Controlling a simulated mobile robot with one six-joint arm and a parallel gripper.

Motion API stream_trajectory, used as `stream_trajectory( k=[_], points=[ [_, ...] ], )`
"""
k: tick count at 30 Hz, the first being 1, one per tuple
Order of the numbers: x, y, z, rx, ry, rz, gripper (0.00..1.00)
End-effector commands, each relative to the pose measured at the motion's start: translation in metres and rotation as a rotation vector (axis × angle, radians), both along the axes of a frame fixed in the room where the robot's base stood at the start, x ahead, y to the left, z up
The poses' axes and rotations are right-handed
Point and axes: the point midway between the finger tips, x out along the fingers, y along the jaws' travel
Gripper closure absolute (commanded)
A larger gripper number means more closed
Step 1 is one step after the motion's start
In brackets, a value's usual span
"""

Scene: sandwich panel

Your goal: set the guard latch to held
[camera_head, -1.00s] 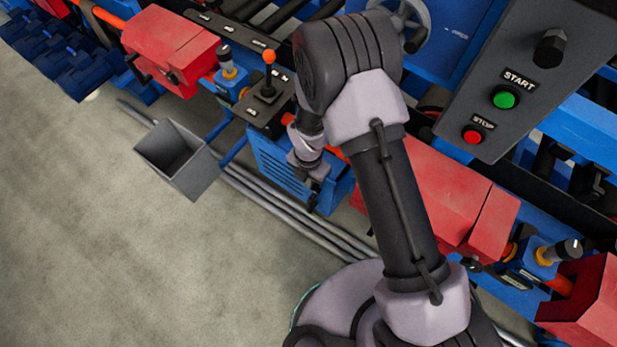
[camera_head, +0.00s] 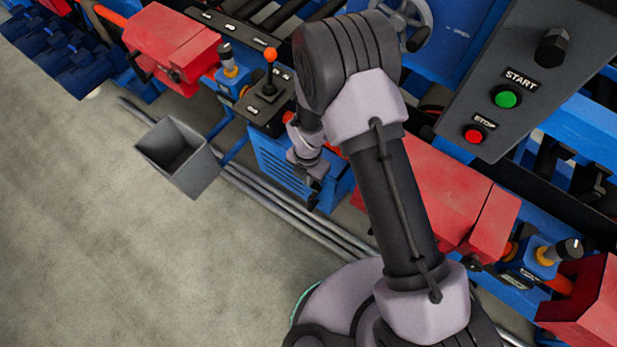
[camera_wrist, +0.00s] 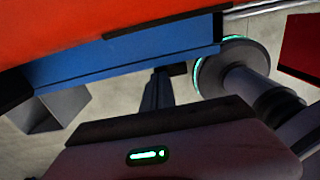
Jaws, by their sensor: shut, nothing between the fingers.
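I cannot tell for sure which part is the guard latch. A lever with an orange knob (camera_head: 271,56) stands on a dark plate (camera_head: 252,109) with small labels too small to read. A black-capped handle with a yellow collar (camera_head: 229,62) stands left of it, and a similar one (camera_head: 562,250) is at the lower right. My gripper (camera_head: 314,199) is shut and empty, pointing down in front of the blue vented box (camera_head: 268,160), below and right of the lever and apart from it. Its fingertips are small and partly hidden there.
Red guards (camera_head: 172,45) line the machine, and another (camera_head: 440,190) lies behind my arm. A grey open bin (camera_head: 180,158) is at the left. A panel (camera_head: 490,100) with START and STOP buttons is at the upper right. The floor (camera_head: 90,240) at the lower left is free.

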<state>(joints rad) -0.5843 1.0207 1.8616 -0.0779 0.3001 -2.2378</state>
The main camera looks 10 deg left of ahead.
Motion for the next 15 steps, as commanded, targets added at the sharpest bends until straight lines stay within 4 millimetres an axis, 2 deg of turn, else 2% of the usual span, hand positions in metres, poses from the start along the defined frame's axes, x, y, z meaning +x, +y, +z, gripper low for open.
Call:
stream_trajectory(
  k=[15],
  points=[
    [0.0031, 0.0081, -0.0068, 0.0, 0.0, 0.0, 1.0]
  ],
)
